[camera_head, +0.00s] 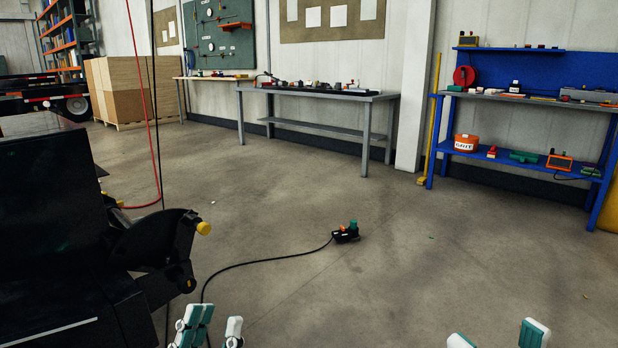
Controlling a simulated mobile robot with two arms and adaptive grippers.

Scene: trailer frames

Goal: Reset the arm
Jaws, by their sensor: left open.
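My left gripper (216,332) shows at the bottom edge, left of centre. Its white and teal fingers stand apart with nothing between them, so it is open. My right gripper (498,338) shows only by its fingertips at the bottom edge, right of centre. These tips are also apart, with bare floor between them. The arms behind both grippers are out of the picture.
A black trailer frame (50,235) fills the left side, close to my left gripper. A corded control box (346,233) lies on the floor ahead. Workbenches (318,94), a blue shelf bench (520,97) and cartons (118,88) line the back. The middle floor is mostly clear.

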